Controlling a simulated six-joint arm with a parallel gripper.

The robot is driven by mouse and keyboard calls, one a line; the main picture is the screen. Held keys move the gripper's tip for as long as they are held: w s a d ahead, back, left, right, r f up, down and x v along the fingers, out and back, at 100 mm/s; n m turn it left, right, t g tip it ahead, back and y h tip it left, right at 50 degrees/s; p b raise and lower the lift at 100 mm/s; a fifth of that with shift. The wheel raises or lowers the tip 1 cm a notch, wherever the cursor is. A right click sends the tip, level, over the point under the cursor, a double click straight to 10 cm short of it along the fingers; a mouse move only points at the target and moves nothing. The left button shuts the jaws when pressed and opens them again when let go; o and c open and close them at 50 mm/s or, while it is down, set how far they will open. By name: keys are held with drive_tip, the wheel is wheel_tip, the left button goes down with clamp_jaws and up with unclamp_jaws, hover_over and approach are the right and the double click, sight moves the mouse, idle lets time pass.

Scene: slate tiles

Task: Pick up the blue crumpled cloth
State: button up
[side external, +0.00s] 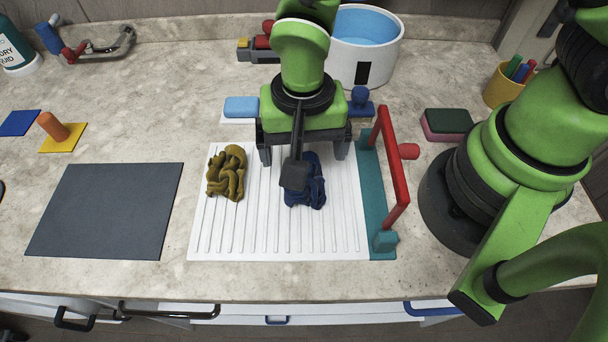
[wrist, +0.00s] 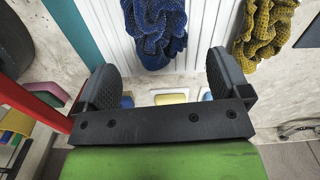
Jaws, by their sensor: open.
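The blue crumpled cloth (side external: 316,192) lies on the white ribbed board, partly hidden behind a dark part of my wrist in the side view. It also shows at the top of the wrist view (wrist: 157,30), cut off by the frame edge. My gripper (side external: 305,155) is over the back part of the board, just behind the blue cloth. In the wrist view its two fingers (wrist: 160,82) are wide apart with nothing between them, and the blue cloth lies beyond them. A mustard crumpled cloth (side external: 226,174) lies on the same board to the left of the blue one.
The white ribbed board (side external: 265,235) has a teal strip with a red bar (side external: 396,175) on its right. A dark slate mat (side external: 107,212) lies to the left. A light blue block (side external: 241,107), a blue knobbed piece (side external: 360,98) and a white tub (side external: 385,55) stand behind.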

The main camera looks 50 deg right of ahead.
drive_tip(key=f, duration=0.5)
drive_tip(key=shift+a, duration=0.2)
drive_tip(key=shift+c, duration=0.2)
drive_tip(key=c, duration=0.9)
